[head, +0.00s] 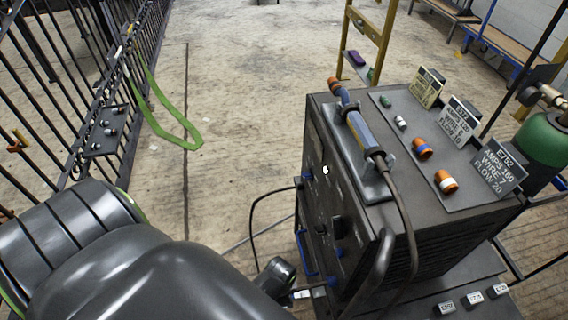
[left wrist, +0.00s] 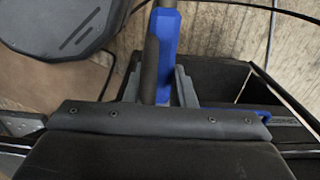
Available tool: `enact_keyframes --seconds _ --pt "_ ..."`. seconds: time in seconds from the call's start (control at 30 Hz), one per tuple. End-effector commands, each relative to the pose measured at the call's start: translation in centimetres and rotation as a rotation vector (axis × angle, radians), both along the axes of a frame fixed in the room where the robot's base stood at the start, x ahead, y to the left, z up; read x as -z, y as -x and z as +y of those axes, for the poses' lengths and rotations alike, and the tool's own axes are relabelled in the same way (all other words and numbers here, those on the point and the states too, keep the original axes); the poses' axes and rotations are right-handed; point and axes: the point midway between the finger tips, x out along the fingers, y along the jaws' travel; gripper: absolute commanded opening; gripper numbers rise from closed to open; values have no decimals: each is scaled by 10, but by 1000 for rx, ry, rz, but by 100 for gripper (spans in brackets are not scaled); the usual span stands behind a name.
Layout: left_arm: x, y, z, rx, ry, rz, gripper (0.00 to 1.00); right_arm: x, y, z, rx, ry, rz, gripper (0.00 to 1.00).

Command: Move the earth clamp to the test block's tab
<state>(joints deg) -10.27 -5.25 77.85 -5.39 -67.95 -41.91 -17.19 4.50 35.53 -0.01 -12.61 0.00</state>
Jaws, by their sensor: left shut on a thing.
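My left gripper (left wrist: 157,78) is in the left wrist view, its two grey fingers closed about a blue-handled piece with a dark bar beside it, which looks like the earth clamp (left wrist: 168,45). The piece points away from the gripper, and its far end is out of frame. In the head view, my left arm comes in from the left and hides the low front area. My right gripper is not in view. I cannot pick out the test block or its tab.
A dark welding machine (head: 312,150) stands on the right with a torch (head: 360,128) on top. Orange and white nozzles and labelled cards, one a dark card (head: 497,175), sit beside it. A green gas cylinder (head: 545,138) is at far right. A barred gate (head: 60,60) with a green strap (head: 172,132) is left. The middle floor is clear.

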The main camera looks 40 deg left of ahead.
Motion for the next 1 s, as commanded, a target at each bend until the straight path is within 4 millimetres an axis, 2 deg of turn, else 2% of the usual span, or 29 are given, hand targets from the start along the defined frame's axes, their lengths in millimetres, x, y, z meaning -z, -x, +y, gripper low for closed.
enact_keyframes --seconds 1.0 --pt "-1 27 23 0 1 0 0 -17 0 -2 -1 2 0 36"
